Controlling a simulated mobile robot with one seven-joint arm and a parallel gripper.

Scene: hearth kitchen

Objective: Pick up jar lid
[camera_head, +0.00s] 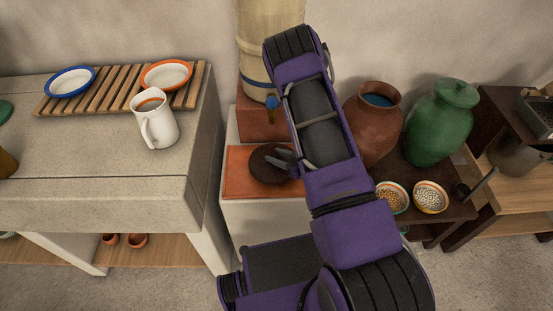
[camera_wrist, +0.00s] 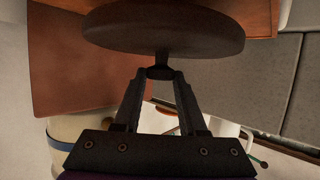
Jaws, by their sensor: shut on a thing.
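The jar lid (camera_head: 268,165) is a dark brown round disc, seen over the orange-red tiled surface in the head view. In the wrist view the jar lid (camera_wrist: 165,30) fills the upper middle, with a small dark knob pointing toward my gripper. My gripper (camera_wrist: 159,74) is shut on that knob. In the head view my gripper (camera_head: 287,160) reaches the lid from the right. I cannot tell whether the lid touches the tile or is held just above it. My arm hides part of the surface to the right.
The orange tile (camera_head: 238,185) tops a pale block, with a tall beige cylinder (camera_head: 262,60) behind. A brown-red jar (camera_head: 370,130) and green lidded jar (camera_head: 436,125) stand right, with two patterned bowls (camera_head: 430,197) in front. Left, a grey counter (camera_head: 75,150) holds a white pitcher (camera_head: 160,128).

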